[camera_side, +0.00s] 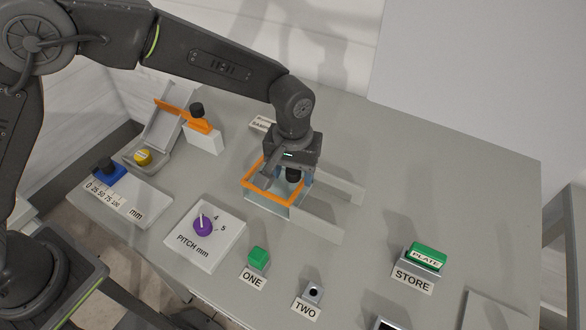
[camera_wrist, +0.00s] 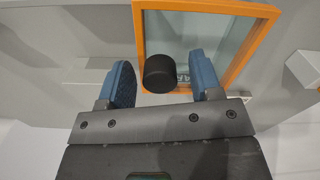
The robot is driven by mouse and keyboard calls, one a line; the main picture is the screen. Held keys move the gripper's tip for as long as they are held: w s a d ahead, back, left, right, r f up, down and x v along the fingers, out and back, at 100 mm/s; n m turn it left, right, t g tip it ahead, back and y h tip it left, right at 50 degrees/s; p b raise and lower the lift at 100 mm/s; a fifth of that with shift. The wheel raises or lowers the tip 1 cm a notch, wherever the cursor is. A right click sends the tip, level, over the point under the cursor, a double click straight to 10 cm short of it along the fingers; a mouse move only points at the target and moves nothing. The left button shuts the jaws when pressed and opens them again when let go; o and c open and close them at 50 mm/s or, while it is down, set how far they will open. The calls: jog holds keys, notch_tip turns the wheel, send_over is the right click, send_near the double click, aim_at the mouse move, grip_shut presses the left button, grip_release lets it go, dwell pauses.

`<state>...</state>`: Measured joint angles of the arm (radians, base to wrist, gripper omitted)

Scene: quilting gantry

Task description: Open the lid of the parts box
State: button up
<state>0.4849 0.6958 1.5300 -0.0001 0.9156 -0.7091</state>
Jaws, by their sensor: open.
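The box with an orange-framed, see-through lid (camera_side: 259,193) stands near the middle of the table; I take it as the parts box. Its lid looks shut. The orange frame also shows in the wrist view (camera_wrist: 257,45). A black round knob (camera_wrist: 160,73) on the lid shows in the wrist view, and in the side view it is partly covered by my gripper (camera_side: 283,177). My gripper (camera_wrist: 161,75) is open over the lid, with the knob appearing between its two blue fingers and gaps on both sides. I cannot tell how deep the fingers reach around it.
Two pale rails (camera_side: 318,226) lie right of the box. A purple PITCH dial (camera_side: 203,226), a green block (camera_side: 258,257) at ONE and a green PLATE block (camera_side: 428,256) at STORE stand around. An orange lever (camera_side: 184,115) is at the back left.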

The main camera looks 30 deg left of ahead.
jog(key=shift+c, duration=0.2)
grip_shut()
jog(key=d, duration=0.9)
jog(key=shift+d+r, duration=0.1)
jog(key=shift+d, duration=0.05)
jog(key=shift+o, duration=0.2)
grip_release()
notch_tip(320, 180, up, 14)
dwell(0.5)
